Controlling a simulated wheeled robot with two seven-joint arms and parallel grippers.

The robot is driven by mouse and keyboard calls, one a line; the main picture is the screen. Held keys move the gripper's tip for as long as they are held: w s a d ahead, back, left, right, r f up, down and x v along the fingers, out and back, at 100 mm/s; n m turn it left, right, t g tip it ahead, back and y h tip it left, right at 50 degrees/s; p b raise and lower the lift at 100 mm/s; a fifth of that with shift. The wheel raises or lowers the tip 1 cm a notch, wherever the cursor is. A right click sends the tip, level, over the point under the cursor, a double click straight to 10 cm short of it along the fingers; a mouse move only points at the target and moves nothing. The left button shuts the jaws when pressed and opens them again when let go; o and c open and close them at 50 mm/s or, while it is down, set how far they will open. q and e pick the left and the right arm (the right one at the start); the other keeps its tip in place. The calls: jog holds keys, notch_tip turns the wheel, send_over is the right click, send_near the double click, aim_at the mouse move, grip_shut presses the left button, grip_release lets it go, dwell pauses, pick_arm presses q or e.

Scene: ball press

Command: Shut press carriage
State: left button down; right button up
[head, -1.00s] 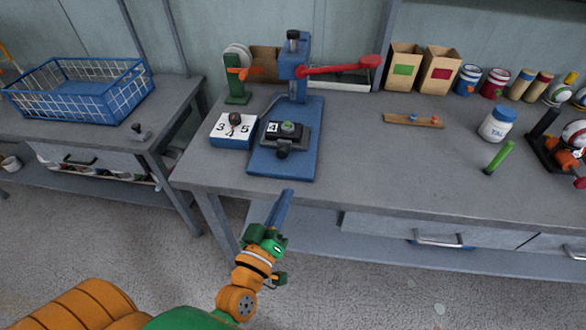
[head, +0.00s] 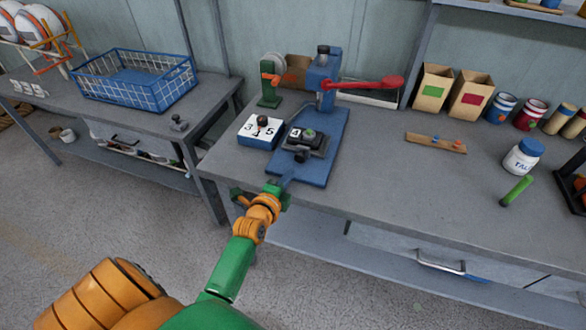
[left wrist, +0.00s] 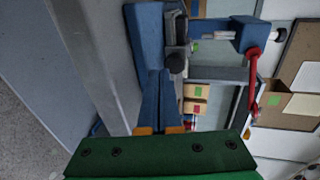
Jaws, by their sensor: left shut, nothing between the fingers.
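The blue ball press (head: 322,78) stands on the bench with its red lever (head: 365,84) pointing right. Its dark carriage (head: 313,147) sits on the blue base plate (head: 313,175), forward of the column, with a small green-topped piece on it and a black knob at its front. In the left wrist view the knob (left wrist: 176,63) is just beyond my fingertips. My left gripper (head: 281,183) is shut and empty at the front edge of the base plate; its blue fingers (left wrist: 159,78) point at the knob. I cannot tell whether they touch it. My right gripper is not in view.
The bench between is clear.

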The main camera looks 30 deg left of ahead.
aim_at(297, 161)
pick_arm(q)
jog(key=shift+w+a+r, duration=0.1)
jog(key=shift+w+a, duration=0.1)
jog(key=shift+w, duration=0.7)
jog(key=shift+w+a, duration=0.2)
jog(key=shift+w, duration=0.7)
